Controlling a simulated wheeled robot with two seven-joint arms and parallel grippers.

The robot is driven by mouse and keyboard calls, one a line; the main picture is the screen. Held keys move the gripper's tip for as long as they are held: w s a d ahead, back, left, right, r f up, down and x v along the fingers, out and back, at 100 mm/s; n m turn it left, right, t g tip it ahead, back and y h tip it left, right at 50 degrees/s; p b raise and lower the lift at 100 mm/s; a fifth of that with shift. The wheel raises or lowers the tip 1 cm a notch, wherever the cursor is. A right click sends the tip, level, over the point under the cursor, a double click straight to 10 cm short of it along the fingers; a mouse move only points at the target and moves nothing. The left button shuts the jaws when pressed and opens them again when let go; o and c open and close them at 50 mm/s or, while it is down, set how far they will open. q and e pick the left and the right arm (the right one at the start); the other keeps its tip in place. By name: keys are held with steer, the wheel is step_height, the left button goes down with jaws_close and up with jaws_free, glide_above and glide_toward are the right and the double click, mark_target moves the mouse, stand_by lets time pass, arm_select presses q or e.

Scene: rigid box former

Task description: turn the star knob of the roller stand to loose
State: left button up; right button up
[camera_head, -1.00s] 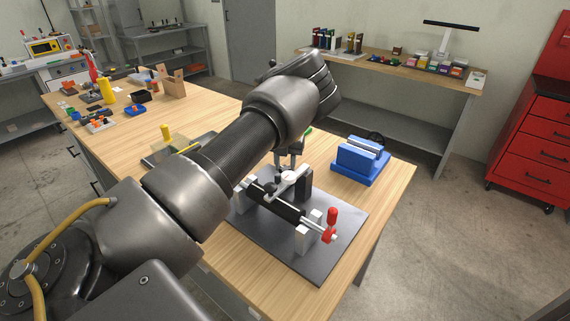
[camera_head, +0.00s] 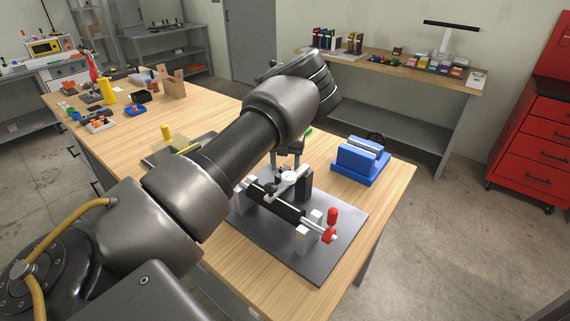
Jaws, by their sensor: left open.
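The roller stand (camera_head: 310,248) is on a dark grey plate near the bench's front right corner. It has a dark roller between pale blocks and a red-handled crank (camera_head: 331,219) at its right end. A pale arm with a round white piece (camera_head: 289,177) crosses above the roller. I cannot tell whether that piece is the star knob. My left gripper (camera_head: 288,165) points down just behind and above it, its fingers apart and seemingly empty. My right gripper is not in view.
A tray with a yellow piece (camera_head: 166,132) lies left of my forearm. Tools and a yellow bottle (camera_head: 107,91) fill the bench's far left.

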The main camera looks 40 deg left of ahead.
mark_target(285, 167)
arm_select(q)
step_height(285, 167, up, 11)
steer(key=b, duration=0.1)
steer(key=shift+b, duration=0.35)
steer(key=shift+f, duration=0.1)
